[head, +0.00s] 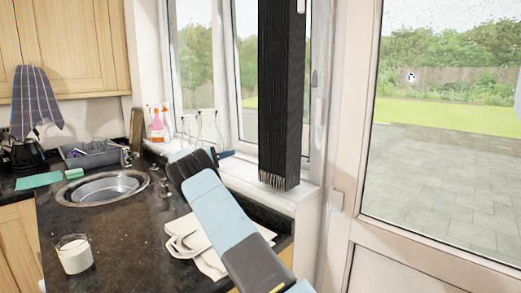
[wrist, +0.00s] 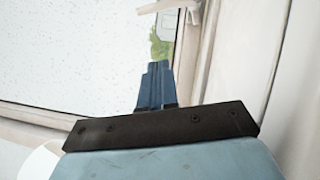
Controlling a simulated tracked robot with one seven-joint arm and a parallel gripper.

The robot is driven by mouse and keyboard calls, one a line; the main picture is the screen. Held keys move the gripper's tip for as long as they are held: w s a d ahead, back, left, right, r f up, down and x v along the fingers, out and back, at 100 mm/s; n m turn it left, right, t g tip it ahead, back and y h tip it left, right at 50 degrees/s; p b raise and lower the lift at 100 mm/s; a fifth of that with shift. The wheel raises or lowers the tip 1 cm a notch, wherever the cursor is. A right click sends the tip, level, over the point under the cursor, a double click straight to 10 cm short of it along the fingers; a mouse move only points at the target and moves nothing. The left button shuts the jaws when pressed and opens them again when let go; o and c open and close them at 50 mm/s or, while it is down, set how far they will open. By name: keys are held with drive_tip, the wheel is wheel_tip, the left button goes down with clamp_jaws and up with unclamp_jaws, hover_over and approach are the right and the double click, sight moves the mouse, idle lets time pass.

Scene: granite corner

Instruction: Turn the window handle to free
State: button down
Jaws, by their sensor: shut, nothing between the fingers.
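A pale lever-like piece, which looks like the window handle (wrist: 168,7), shows at the top edge of the wrist view, on the white window frame beside the glass. It is cut off by the picture edge, so I cannot tell its full angle. In the head view a small grey fitting (head: 314,78) sits on the right window frame; I cannot tell if it is the same handle. My gripper (wrist: 155,78) is shut and empty, its blue fingers together, below the pale piece and apart from it in the picture. In the head view my gripper (head: 226,154) is by the sill.
A dark hanging column (head: 281,95) stands in front of the window, right of my gripper. Spray bottles (head: 158,124) stand on the sill's left. The worktop holds a sink (head: 102,188), a glass (head: 74,254) and a pale cloth (head: 190,243). A glazed door (head: 440,130) is right.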

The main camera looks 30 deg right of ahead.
drive_tip(key=x, duration=1)
drive_tip(key=shift+d, duration=0.4)
drive_tip(key=shift+s+d+r, duration=0.25)
drive_tip(key=shift+s+d, duration=0.2)
drive_tip(key=shift+s, duration=0.1)
drive_tip(key=shift+s+d+r, duration=0.25)
drive_tip(key=shift+s+d, duration=0.2)
drive_tip(key=shift+s, duration=0.1)
drive_tip(key=shift+s+d+r, duration=0.15)
drive_tip(key=shift+s+d, duration=0.35)
drive_tip(key=shift+s, duration=0.1)
